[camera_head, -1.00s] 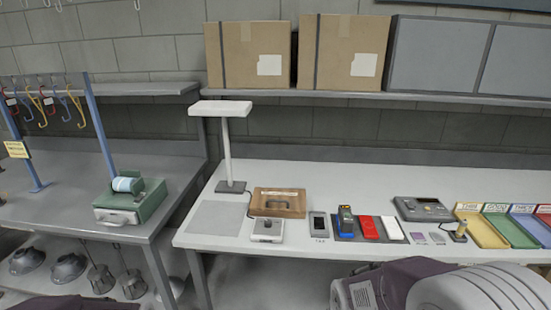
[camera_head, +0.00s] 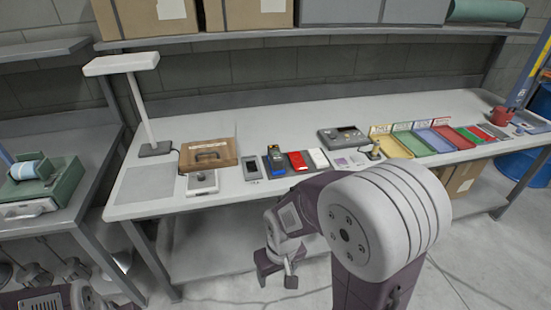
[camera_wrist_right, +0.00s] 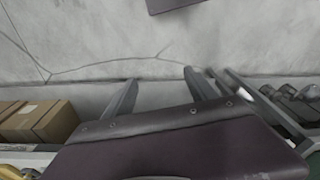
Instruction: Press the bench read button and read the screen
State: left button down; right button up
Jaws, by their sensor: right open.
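A small pale box with a round button on top (camera_head: 203,178) sits near the bench's front edge, in front of a brown wooden case. To its right lies a flat grey unit with a dark screen (camera_head: 251,168); I cannot read anything on it. A handheld blue and dark device (camera_head: 276,160) stands beside that on a dark mat. My right gripper (camera_head: 277,276) is open and empty, below and in front of the bench edge, apart from everything. The right wrist view shows its two spread fingers (camera_wrist_right: 160,92) over the floor. My left gripper is not in view.
The bench (camera_head: 240,128) also holds a lamp (camera_head: 125,65), a wooden case (camera_head: 208,155), red and white blocks, a grey console (camera_head: 343,137) and coloured trays (camera_head: 436,138). Boxes stand on the shelf above. The back strip of the bench top is clear.

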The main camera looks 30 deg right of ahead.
grip_shut()
dwell(1.5)
